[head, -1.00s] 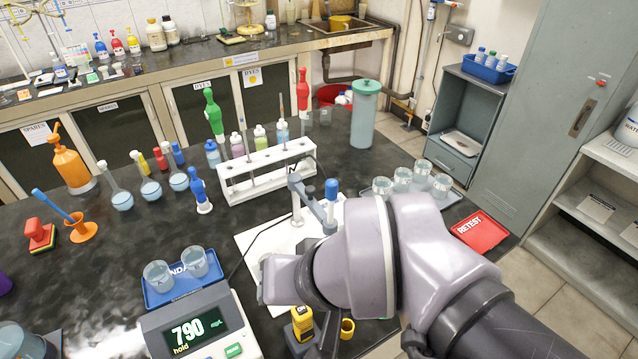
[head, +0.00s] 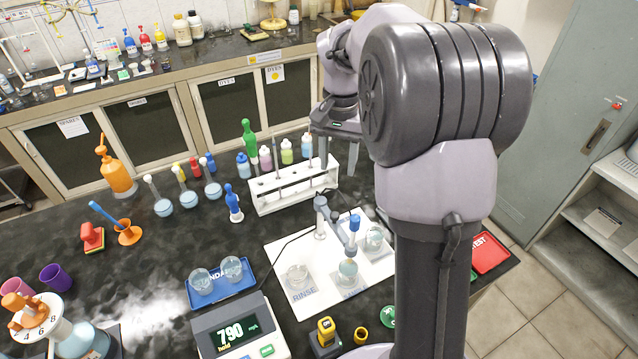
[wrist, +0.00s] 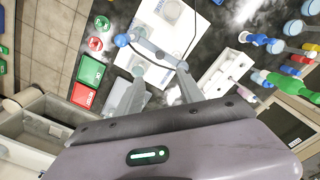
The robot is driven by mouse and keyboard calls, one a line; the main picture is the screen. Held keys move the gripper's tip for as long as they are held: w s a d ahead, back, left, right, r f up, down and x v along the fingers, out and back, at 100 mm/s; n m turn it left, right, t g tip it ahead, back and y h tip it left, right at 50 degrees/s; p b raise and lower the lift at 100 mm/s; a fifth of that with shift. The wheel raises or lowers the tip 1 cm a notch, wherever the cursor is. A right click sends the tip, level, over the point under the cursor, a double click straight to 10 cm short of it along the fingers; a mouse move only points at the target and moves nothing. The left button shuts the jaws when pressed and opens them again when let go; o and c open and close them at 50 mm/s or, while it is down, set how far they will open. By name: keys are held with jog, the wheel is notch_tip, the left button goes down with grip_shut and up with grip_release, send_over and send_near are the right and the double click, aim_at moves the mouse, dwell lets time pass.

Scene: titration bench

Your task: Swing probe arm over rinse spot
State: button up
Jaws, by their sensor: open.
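The grey jointed probe arm (head: 336,216) stands on its post at the back of a white mat (head: 275,245). Its blue-capped probe (head: 354,222) hangs over the middle beaker (head: 348,272). The rinse beaker (head: 297,276) stands to the left, on the spot lettered RINSE; a third beaker (head: 375,238) is to the right. My gripper (head: 337,168) is open and empty, raised with its fingers pointing down, near the test-tube rack's right end. In the wrist view the probe arm (wrist: 150,48) shows beyond my open gripper (wrist: 160,74), apart from the fingers.
The white tube rack (head: 305,188) is behind the mat. A meter reading 790 (head: 238,330) and a blue tray (head: 222,290) with two beakers stand left of it. A red RETEST tray (head: 490,253) lies right.

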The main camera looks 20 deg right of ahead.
aim_at(335, 214)
notch_tip(335, 214, down, 17)
jog(key=b, duration=0.4)
jog(key=shift+r, duration=0.1)
grip_shut()
dwell(1.0)
